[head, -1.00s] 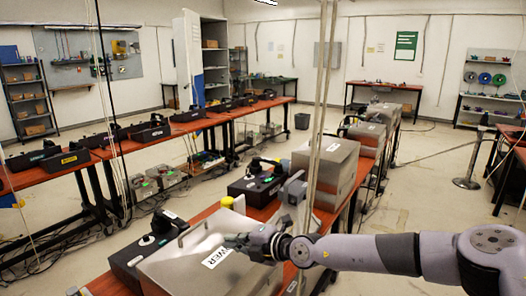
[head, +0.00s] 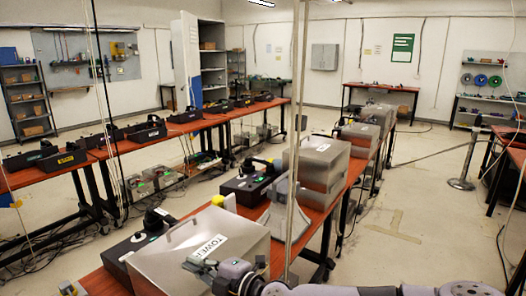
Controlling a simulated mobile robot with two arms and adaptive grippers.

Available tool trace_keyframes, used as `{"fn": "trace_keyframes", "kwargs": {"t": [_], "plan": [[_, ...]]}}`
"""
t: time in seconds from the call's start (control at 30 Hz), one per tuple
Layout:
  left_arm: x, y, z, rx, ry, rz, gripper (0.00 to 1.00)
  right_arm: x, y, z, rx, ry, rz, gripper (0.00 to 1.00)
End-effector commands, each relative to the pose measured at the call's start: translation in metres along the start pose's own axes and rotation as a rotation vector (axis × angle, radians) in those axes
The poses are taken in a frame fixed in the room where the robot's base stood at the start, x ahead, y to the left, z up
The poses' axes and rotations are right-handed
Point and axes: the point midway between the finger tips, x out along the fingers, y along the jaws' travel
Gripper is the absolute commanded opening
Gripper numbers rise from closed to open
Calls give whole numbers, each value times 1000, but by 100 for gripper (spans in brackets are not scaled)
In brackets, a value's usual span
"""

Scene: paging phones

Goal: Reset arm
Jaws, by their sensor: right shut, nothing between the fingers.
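My right gripper (head: 205,270) is at the bottom middle of the head view, at the near side of a clear-grey cover labelled TOWER (head: 178,262). Its fingers are shut and empty. I cannot tell whether they touch the cover. My right arm comes in low along the bottom edge from the right. My left gripper cannot be made out.
A black phone console (head: 130,246) stands left of the cover; another (head: 246,187) stands behind it. Grey covers (head: 318,163) line the red table farther back. A post with cables rises close beside the cover. Open floor (head: 400,210) lies right.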

Motion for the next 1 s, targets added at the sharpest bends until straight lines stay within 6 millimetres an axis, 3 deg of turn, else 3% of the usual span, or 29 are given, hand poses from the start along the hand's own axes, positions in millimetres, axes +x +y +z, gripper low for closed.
{"fn": "trace_keyframes", "kwargs": {"t": [0.13,0.27,0.37,0.53,0.67,0.8,1.0], "plan": [[0,3,1,-1,-2,4,40,-3,-4,-32,184,-13,107,0],[0,8,1,-3,-2,9,40,-16,1,-45,399,-86,224,0],[0,9,1,-4,-1,11,40,-35,1,-39,567,-182,295,0],[0,10,1,-3,-2,11,40,-81,-18,-8,834,-395,363,0],[0,10,2,-3,-2,11,40,-129,-52,20,1020,-588,368,0],[0,10,2,-2,-3,11,40,-193,-103,43,1200,-809,327,0],[0,10,2,-2,-3,11,40,-296,-182,48,1398,-1108,205,0]]}}
